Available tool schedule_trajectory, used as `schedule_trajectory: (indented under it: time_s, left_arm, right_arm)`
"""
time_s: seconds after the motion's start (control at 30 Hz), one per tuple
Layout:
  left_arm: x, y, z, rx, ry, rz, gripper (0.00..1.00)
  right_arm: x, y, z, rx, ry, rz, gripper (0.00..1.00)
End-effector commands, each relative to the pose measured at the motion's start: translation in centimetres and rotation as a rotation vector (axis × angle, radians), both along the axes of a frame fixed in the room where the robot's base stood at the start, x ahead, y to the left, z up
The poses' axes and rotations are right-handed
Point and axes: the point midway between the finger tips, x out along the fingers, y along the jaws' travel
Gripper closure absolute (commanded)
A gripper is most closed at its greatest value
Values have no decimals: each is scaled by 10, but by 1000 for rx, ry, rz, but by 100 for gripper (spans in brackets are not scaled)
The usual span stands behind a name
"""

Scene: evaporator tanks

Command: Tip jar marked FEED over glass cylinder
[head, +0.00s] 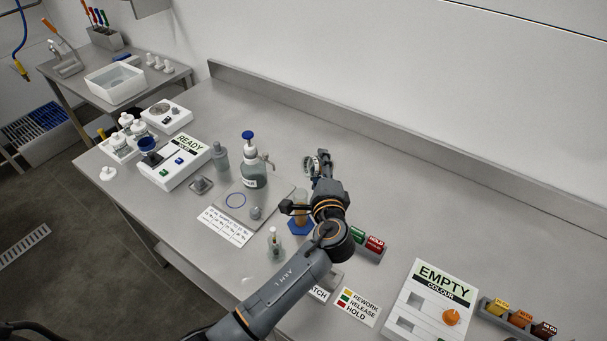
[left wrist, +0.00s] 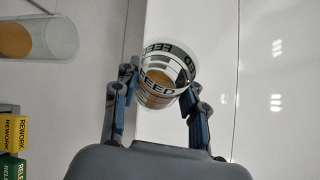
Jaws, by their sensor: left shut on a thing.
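My left gripper (head: 318,165) is shut on the clear jar marked FEED (left wrist: 160,88). In the left wrist view, the jar sits between the two fingers, its open mouth towards the camera and amber liquid inside. In the head view, the jar is small and partly hidden by the gripper, above the bench; I cannot tell its exact tilt. The glass cylinder (head: 301,216) stands on a blue foot in front of the gripper, partly hidden by my arm. It also shows in the left wrist view (left wrist: 40,38), with amber liquid, to the left of and apart from the jar. My right gripper is out of view.
A blue-topped pump bottle (head: 254,170) and a small bottle (head: 274,240) stand left of the cylinder. A HOLD block (head: 375,245) is close right of my arm. An EMPTY COLOUR box (head: 434,300) stands further right. The back of the bench is clear up to its raised edge.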

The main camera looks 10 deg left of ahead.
Motion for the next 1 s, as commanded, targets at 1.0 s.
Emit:
schedule_trajectory:
  time_s: [1.0]
  left_arm:
    - [0, 0, 2, -32, -26, 0, 96]
  right_arm:
    - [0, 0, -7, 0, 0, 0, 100]
